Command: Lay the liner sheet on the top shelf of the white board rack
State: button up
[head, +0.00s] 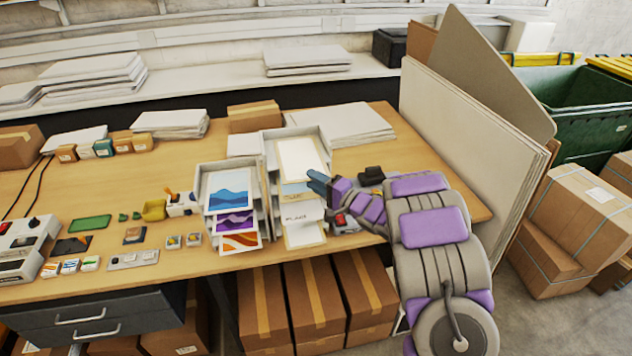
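Two pale shelf racks stand side by side on the wooden table. The right rack (322,136) has a cream-white sheet (300,157) at its top, probably the liner sheet, tilted towards me. Other white and printed sheets show on the shelves below it. The left rack (202,176) holds blue, purple and orange printed pictures. My gripper (316,180) is at the front right edge of the cream sheet, its dark fingers close to or touching it. The view is too small to show whether the fingers are closed on the sheet, or whether it rests on the shelf.
Large boards (470,115) lean at the table's right end. A small black object (371,175) lies right of the right rack. White sheets (345,124) and a cardboard box (255,117) lie behind. Tools and small items cover the table's left. Cartons (312,298) stand underneath.

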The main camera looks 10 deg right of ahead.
jog(key=v, duration=1.7)
jog(key=shift+d, duration=0.2)
jog(key=shift+f, duration=0.15)
